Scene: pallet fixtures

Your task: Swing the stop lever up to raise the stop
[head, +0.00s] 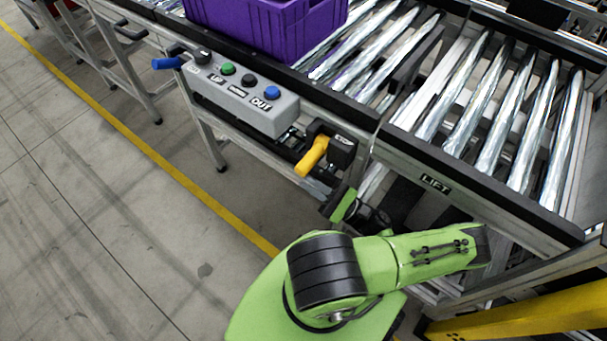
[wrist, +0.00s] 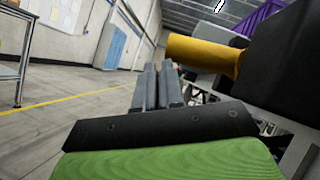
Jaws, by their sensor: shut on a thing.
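The yellow stop lever (head: 313,156) sticks out from a black stop block (head: 333,143) on the front of the conveyor frame. In the head view it slants down and to the left. It also shows in the wrist view (wrist: 203,53), crossing at the fingertips. My gripper (wrist: 165,70) has its grey fingers close together, shut at the free end of the lever. The exact contact is hard to make out. In the head view my own wrist hides most of the fingers, just below the lever. The stop itself cannot be made out.
A purple crate (head: 265,25) rests on the rollers. The lift section (head: 470,170) lies to the right. The floor at the left is clear.

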